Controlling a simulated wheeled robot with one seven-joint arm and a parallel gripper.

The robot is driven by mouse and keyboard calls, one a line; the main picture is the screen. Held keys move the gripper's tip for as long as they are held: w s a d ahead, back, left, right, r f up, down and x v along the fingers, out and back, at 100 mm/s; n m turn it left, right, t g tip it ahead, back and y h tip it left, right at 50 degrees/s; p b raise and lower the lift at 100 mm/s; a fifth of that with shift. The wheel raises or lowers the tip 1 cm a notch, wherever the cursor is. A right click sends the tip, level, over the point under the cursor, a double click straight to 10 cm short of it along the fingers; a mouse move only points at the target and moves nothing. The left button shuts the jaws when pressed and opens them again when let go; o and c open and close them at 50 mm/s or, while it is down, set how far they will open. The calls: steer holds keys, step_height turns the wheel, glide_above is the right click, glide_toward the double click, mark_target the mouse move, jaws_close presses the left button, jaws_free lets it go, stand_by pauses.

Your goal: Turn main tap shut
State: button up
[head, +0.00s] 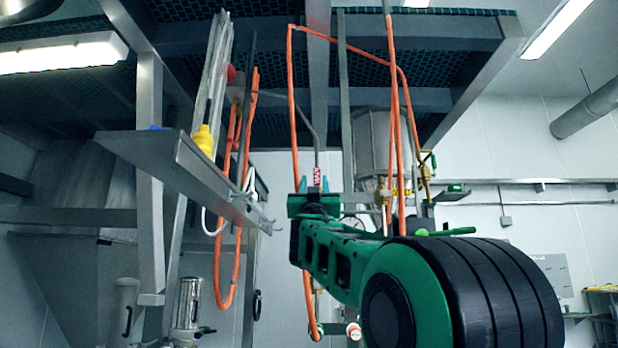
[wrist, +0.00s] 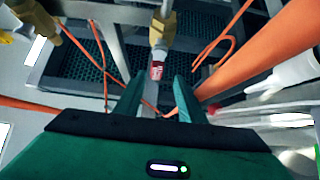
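A red handle with white marking (wrist: 156,70), probably the main tap's, hangs from a brass valve body (wrist: 162,30) in the wrist view. It also shows as a small red and white piece (head: 317,174) in the head view. My gripper (wrist: 157,92) is open, its two green fingers apart on either side of the line to the handle. The handle's lower end appears near the gap between the fingertips; I cannot tell whether they touch it. In the head view my gripper (head: 317,184) points up, just below the red piece.
Orange hoses (head: 292,110) hang around my gripper, and one runs close by on the right in the wrist view (wrist: 260,55). A metal shelf (head: 180,170) with a yellow bottle (head: 203,141) juts out at left. A grated platform (head: 270,40) is overhead.

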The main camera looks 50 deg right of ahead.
mark_target(317, 170)
steer(key=x, duration=0.9)
steer(key=shift+d+r, duration=0.1)
steer(key=shift+d, duration=0.3)
jaws_close()
